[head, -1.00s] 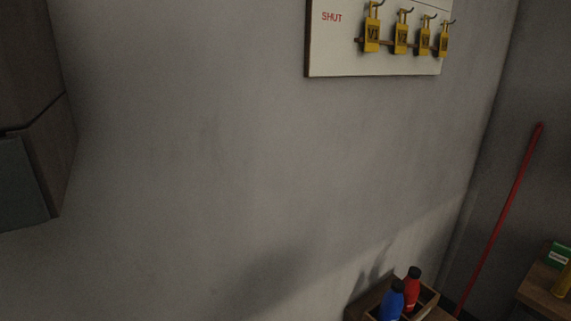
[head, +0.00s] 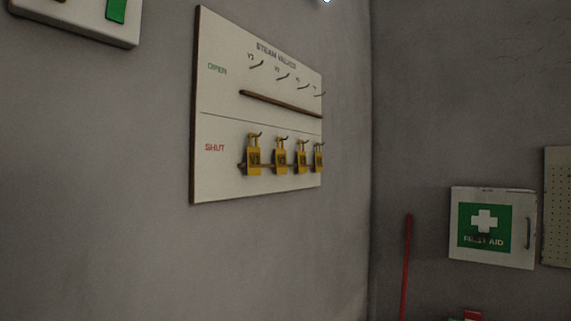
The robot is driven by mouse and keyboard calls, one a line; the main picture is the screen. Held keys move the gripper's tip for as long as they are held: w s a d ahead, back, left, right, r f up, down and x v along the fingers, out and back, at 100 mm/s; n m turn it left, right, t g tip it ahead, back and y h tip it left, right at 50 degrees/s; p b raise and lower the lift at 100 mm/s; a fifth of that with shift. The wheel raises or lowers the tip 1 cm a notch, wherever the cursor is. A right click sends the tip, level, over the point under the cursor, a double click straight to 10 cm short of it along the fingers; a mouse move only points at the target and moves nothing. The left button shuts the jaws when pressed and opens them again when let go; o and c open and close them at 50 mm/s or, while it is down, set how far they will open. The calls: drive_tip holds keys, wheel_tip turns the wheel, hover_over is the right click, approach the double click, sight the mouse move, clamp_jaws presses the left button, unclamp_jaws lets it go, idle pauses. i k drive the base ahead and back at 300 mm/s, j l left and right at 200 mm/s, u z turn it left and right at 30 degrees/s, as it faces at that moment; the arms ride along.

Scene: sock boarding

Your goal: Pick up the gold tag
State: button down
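Several gold tags hang in a row on hooks in the SHUT half of a white board headed "STEAM VALVES" (head: 225,100) on the wall. The leftmost gold tag (head: 254,161) looks marked V1 or similar. A second gold tag (head: 281,160), a third (head: 301,161) and the rightmost one (head: 318,158) hang to its right. The lettering on these is too small to read surely. The hooks in the OPEN half above are bare. My gripper is not in view.
A wooden strip (head: 280,104) runs across the board's upper half. A first aid cabinet (head: 493,227) hangs on the right wall, with a pegboard (head: 557,205) beside it. A red pole (head: 406,268) stands near the corner. The wall below the board is clear.

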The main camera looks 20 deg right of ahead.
sight(302, 159)
drive_tip(key=i+l+z, duration=0.15)
drive_tip(key=l+z, duration=0.15)
drive_tip(key=l, duration=0.15)
drive_tip(key=i+l+z, duration=0.2)
drive_tip(key=i, duration=0.25)
drive_tip(key=i+j, duration=0.15)
drive_tip(key=j+z, duration=0.05)
